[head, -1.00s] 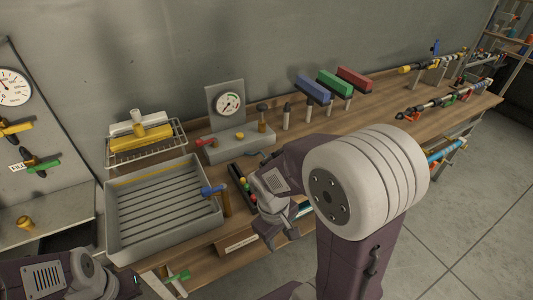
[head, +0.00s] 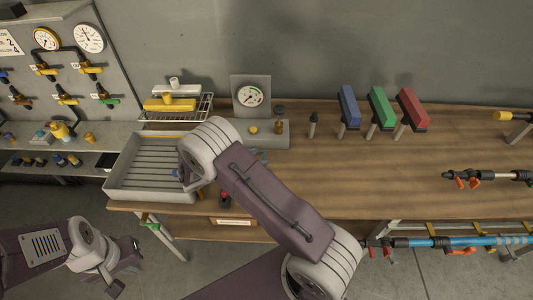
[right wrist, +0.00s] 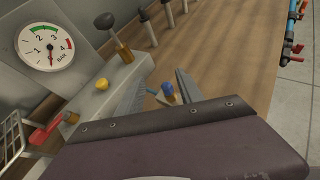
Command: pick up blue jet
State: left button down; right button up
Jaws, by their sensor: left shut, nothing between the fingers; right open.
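A small blue-topped piece, which looks like the blue jet (right wrist: 168,90), shows in the right wrist view, just beyond my wrist housing. My right gripper (right wrist: 157,93) is open, with one finger on each side of that piece in the picture; I cannot tell how far below the fingertips it lies. My left gripper (head: 125,270) is shut and empty at the lower left, over the floor and apart from the bench.
A grey slatted tray (head: 122,185) is left of my right arm. A gauge block (head: 270,137) with a yellow button and red lever stands behind. Blue, green and red blocks (head: 378,108) stand at the back. The bench's (head: 345,180) middle is clear.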

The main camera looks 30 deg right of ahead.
jog(key=f, duration=0.1)
jog(key=f+n+p, duration=0.1)
jog(key=f+p, duration=0.1)
jog(key=shift+s+d+n, duration=0.3)
jog(key=shift+d+f, duration=0.1)
jog(key=shift+d, duration=0.15)
jog(key=shift+w+d+p, duration=0.25)
jog(key=shift+d+p, duration=0.35)
jog(key=shift+w+d+p, duration=0.25)
jog(key=shift+d+p, duration=0.35)
jog(key=x, duration=0.2)
jog(key=shift+d+f, duration=0.15)
jog(key=shift+f, duration=0.15)
jog(key=shift+d+f, duration=0.1)
jog(key=shift+d, duration=0.05)
grip_shut()
pick_arm(q)
jog(key=r, duration=0.5)
jog(key=shift+w+a, duration=0.1)
jog(key=shift+a, duration=0.15)
